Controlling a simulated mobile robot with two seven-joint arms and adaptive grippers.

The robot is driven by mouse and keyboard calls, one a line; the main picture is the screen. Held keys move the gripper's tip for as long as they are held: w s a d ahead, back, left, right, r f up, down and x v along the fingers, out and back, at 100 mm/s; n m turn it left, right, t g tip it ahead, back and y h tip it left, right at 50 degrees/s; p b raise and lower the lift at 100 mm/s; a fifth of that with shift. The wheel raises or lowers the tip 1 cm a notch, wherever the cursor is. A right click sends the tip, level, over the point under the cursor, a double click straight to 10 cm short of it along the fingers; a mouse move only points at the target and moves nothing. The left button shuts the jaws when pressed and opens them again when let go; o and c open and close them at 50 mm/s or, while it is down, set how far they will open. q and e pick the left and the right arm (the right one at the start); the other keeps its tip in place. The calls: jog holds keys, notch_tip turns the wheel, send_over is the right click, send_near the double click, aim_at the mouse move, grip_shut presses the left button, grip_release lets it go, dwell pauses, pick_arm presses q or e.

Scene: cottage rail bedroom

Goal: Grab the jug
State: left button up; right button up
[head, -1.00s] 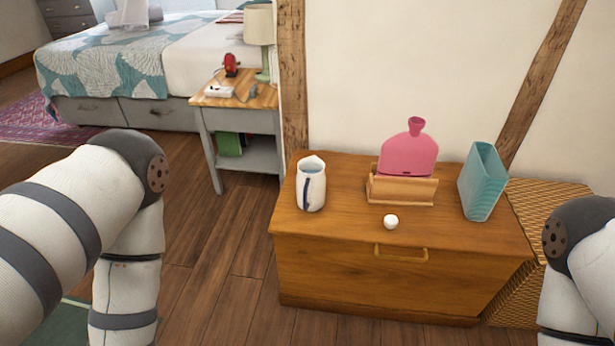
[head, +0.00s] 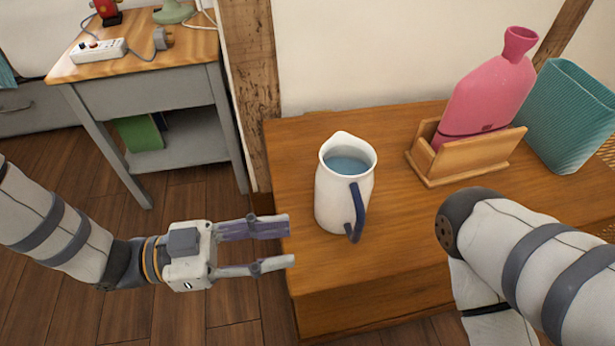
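The jug (head: 335,195) is white with a dark blue handle and a bluish inside. It stands upright on the wooden chest (head: 400,255), near its left side, with the handle facing the front right. My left gripper (head: 290,245) is open and empty, left of the jug and a little nearer to me. Its two fingers point right toward the jug and are apart from it. My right arm (head: 530,245) crosses the lower right; its gripper is out of the picture.
A pink hot-water bottle (head: 488,90) stands in a wooden holder (head: 470,160) right of the jug. A teal ribbed container (head: 570,115) stands beyond it. A grey bedside table (head: 150,100) with a power strip (head: 98,50) is at the upper left. A wooden wall post (head: 250,80) rises behind.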

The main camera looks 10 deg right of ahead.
aim_at(357, 237)
pick_arm(q)
jog(key=d+b, duration=0.1)
jog(key=d, duration=1.1)
jog(key=shift+d+r, duration=0.15)
jog(key=shift+r, duration=0.05)
grip_shut()
jog(key=shift+r, duration=0.1)
